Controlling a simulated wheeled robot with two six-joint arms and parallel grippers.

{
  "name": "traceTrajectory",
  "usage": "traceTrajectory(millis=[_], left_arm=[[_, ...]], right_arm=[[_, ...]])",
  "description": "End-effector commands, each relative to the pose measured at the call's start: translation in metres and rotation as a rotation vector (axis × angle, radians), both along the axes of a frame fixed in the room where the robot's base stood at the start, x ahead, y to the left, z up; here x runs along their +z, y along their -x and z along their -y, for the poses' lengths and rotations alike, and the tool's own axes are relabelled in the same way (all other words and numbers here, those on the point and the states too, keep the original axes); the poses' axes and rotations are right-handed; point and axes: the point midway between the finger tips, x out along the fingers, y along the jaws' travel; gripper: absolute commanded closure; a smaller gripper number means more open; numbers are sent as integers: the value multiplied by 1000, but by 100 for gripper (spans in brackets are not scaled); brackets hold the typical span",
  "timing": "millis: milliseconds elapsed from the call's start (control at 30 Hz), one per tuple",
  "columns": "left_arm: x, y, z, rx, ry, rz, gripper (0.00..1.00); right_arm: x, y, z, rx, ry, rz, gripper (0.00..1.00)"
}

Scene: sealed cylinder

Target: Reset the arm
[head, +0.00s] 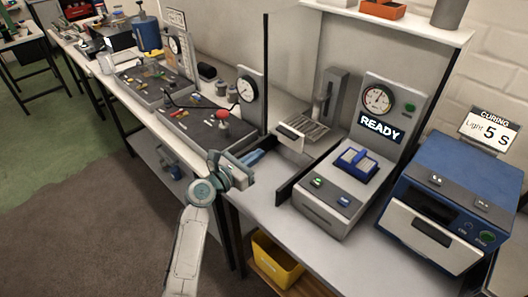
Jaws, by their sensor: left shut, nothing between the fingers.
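My left arm rises from the bottom of the head view, and my left gripper (242,176) is at the front edge of the bench, left of the grey machine. It is shut and empty. A blue piece (253,156) shows just behind it; I cannot tell whether they touch. The grey machine (325,205) has a dial and a display (380,129) reading READY. A blue holder (357,162) sits on its top. My right gripper is not in view.
A blue curing box (455,205) with a sign reading "Light 5 S" stands at the right. Dark panels with gauges and small parts (205,125) lie along the bench to the left. A yellow bin (275,262) is under the bench. The floor at left is open.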

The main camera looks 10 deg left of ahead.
Motion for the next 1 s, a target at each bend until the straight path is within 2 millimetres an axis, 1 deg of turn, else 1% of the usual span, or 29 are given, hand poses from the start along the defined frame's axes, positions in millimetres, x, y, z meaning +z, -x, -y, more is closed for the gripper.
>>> traceTrajectory(millis=[33, 100, 200, 333, 433, 500, 567, 667, 767, 800, 867, 900, 967, 1000], left_arm=[[-3, 8, -6, 0, -4, 1, 100], [-3, 16, -13, 0, -5, 0, 100], [-2, 25, -20, 0, -3, -1, 100], [0, 30, -23, -1, -1, 0, 100], [0, 31, -24, -1, -2, 0, 100], [-3, 34, -24, -3, -27, 6, 100], [-9, 41, -25, -8, -90, 23, 100], [-30, 63, -27, -38, -302, 80, 100], [-59, 97, -33, -105, -617, 166, 100], [-72, 113, -37, -145, -756, 203, 100], [-89, 137, -44, -217, -957, 257, 100], [-100, 153, -50, -272, -1087, 292, 100], [-114, 177, -60, -366, -1272, 346, 100], [-122, 194, -67, -437, -1392, 379, 100]], right_arm=[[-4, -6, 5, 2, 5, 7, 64], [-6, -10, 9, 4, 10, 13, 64], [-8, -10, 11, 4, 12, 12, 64], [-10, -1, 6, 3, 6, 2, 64], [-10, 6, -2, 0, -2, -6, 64], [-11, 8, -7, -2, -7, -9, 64], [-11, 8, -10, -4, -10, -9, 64], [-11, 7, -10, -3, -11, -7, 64], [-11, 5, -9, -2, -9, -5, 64], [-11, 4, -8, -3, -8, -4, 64], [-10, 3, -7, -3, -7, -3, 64], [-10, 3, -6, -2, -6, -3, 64], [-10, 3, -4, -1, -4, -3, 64], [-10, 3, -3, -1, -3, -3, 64]])
